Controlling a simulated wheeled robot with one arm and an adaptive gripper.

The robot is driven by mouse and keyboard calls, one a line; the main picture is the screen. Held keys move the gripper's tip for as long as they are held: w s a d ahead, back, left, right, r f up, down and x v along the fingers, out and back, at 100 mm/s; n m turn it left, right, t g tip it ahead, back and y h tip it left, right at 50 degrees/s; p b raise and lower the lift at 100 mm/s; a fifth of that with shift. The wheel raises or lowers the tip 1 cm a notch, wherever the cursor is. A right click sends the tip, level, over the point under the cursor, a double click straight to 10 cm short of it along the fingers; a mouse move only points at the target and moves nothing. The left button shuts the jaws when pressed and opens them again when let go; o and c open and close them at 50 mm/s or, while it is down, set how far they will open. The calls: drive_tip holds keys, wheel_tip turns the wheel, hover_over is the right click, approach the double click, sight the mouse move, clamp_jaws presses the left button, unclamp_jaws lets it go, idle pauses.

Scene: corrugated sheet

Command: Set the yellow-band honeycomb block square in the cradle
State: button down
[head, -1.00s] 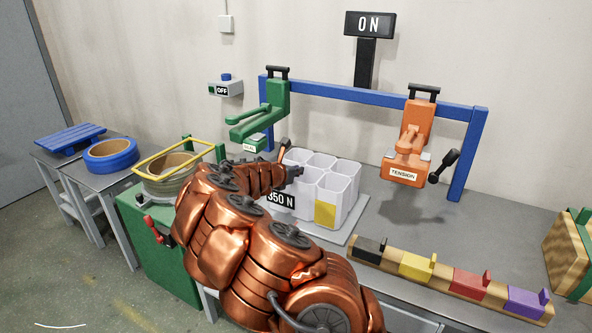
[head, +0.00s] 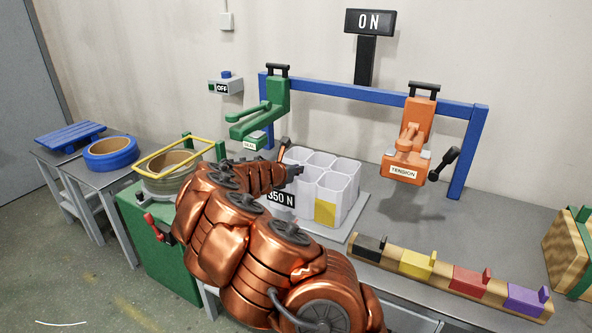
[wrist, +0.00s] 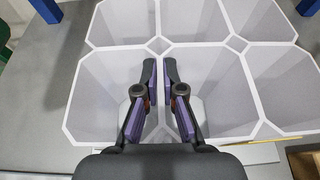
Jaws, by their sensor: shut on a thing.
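The white honeycomb block (head: 345,190) stands upright on the bench with several open cells and a yellow band (head: 325,213) low on its front. A light grey plate (head: 338,237) shows under its front; I cannot tell whether this is the cradle or whether the block sits square. My gripper (head: 296,172) is at the block's left side, partly hidden by my copper arm. In the wrist view, my gripper (wrist: 160,75) is shut on the thin wall between two cells of the block (wrist: 198,38), one dark finger on each side.
A blue frame (head: 362,94) behind the block carries a green clamp (head: 265,110) and an orange tension unit (head: 408,150). A wooden rack (head: 450,280) with coloured pieces lies front right. Bare bench lies right of the block.

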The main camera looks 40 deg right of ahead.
drive_tip(key=c, duration=1.2)
unclamp_jaws()
drive_tip(key=o, duration=0.4)
drive_tip(key=shift+r, duration=0.15)
drive_tip(key=shift+r+p, duration=2.5)
drive_tip(key=shift+r, duration=0.4)
